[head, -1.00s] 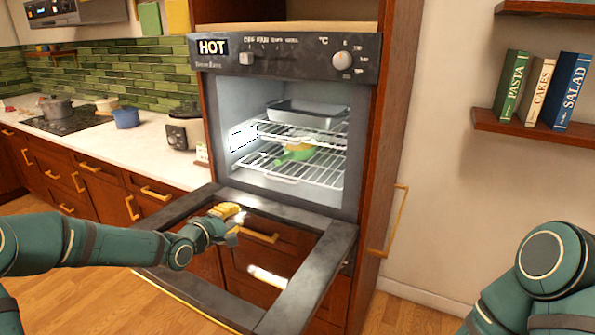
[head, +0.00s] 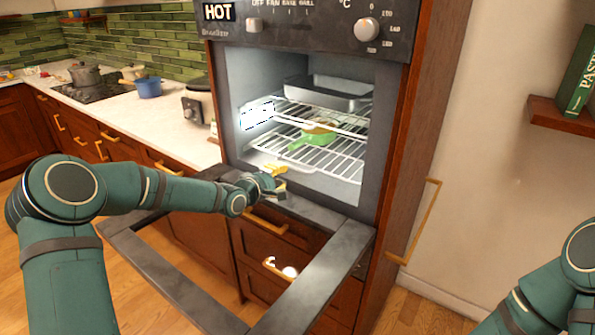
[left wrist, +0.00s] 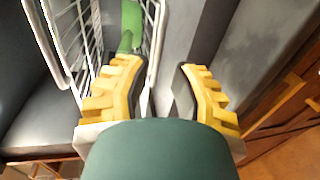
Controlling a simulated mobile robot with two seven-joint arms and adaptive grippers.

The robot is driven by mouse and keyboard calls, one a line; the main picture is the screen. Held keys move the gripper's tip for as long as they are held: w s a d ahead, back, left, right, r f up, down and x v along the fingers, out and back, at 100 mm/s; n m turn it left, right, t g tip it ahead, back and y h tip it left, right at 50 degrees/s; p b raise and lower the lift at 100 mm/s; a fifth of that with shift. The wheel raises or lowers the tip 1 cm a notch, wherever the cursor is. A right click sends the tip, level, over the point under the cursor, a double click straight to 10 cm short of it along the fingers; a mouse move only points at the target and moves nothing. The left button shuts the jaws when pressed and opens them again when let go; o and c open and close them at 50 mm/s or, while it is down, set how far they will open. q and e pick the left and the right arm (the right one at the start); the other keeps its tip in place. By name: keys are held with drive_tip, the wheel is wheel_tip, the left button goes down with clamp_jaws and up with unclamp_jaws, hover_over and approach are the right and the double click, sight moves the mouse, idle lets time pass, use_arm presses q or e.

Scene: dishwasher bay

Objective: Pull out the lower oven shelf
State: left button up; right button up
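The lower oven shelf (head: 338,163) is a wire rack inside the open oven, with a green dish or pan (head: 313,140) on it. In the left wrist view the rack's front rail (left wrist: 158,40) runs close to the gap between my fingers. My left gripper (head: 277,180) is at the oven mouth, just in front of the rack's front edge, above the inner end of the lowered door. In the left wrist view my left gripper (left wrist: 160,85) has its yellow fingers apart with nothing clasped. My right gripper is out of view.
The upper shelf (head: 300,110) carries a grey metal tray (head: 325,92). The lowered oven door frame (head: 335,262) extends below my left arm. A cabinet wall with a gold handle (head: 415,225) stands right of the oven. A counter (head: 165,115) lies to the left.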

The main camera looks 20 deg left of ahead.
sight(296, 169)
use_arm(q)
drive_tip(key=b+x, duration=0.1)
drive_tip(key=x, duration=0.7)
drive_tip(key=shift+w+d, duration=0.15)
drive_tip(key=shift+w, duration=0.2)
drive_tip(key=shift+o, duration=0.2)
clamp_jaws()
